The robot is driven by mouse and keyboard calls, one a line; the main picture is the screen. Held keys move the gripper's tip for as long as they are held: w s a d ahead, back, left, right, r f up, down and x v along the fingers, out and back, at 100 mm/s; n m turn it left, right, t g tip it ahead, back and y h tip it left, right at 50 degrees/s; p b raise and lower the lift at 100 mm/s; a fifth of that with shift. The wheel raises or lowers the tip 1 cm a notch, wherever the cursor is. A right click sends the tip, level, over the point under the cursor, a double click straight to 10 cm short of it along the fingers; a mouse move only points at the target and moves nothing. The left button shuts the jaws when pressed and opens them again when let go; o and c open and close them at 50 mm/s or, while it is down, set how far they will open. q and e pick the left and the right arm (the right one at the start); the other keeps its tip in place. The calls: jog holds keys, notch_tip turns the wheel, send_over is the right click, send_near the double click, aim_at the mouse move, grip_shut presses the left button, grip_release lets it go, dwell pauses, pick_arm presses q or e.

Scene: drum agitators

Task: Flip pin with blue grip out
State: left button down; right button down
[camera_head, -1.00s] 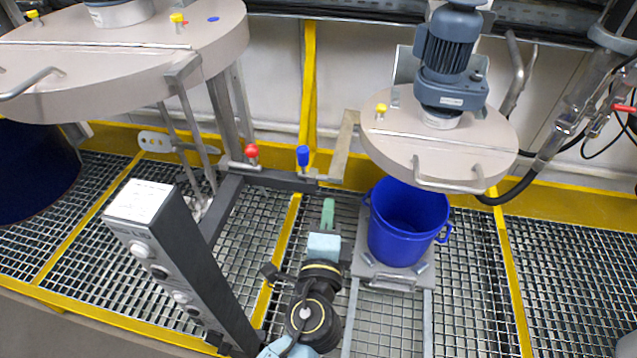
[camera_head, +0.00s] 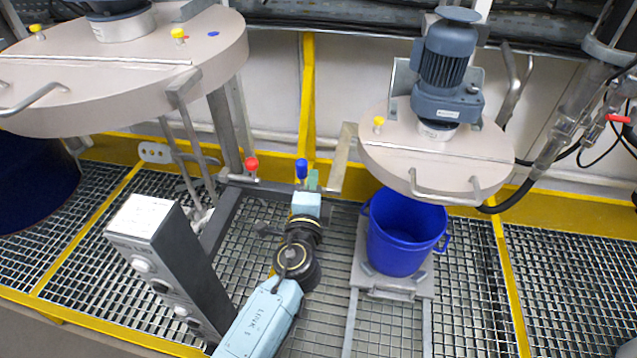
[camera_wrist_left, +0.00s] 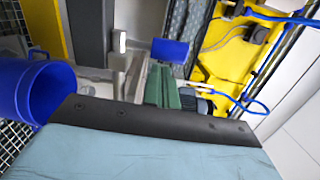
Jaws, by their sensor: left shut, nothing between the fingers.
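The pin with the blue grip (camera_head: 301,168) stands upright on the dark frame between the two agitator lids. It also shows in the left wrist view as a blue grip (camera_wrist_left: 170,52), just beyond my green fingertips. My left gripper (camera_head: 313,179) has green fingers that are shut and empty. In the head view the fingertips appear just right of the blue grip and very close to it; whether they touch cannot be told. In the wrist view the fingers (camera_wrist_left: 161,86) point toward it. My right gripper is not in view.
A red-grip pin (camera_head: 251,164) stands left of the blue one. A grey bracket bar (camera_head: 341,158) rises at the right. A blue bucket (camera_head: 381,252) stands under the right agitator lid (camera_head: 462,150). A control post (camera_head: 168,262) stands at the left.

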pick_arm(q)
jog(key=w+a, duration=0.1)
jog(key=a, duration=0.5)
jog(key=shift+p, duration=0.3)
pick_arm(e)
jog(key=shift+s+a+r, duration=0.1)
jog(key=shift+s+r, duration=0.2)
pick_arm(q)
jog(key=shift+w, duration=0.1)
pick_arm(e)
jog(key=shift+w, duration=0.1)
pick_arm(q)
jog(key=d, duration=0.1)
jog(key=s+d+b, duration=0.1)
jog(key=s+d, duration=0.1)
jog(key=d, duration=0.1)
jog(key=shift+s+f+b, duration=0.1)
jog(key=shift+f+b, duration=0.2)
jog(key=s+a, duration=0.1)
jog(key=s, duration=0.8)
jog(key=shift+s+r, duration=0.15)
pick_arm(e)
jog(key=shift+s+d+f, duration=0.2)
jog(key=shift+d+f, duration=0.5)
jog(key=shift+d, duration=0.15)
pick_arm(q)
jog(key=shift+a, duration=0.1)
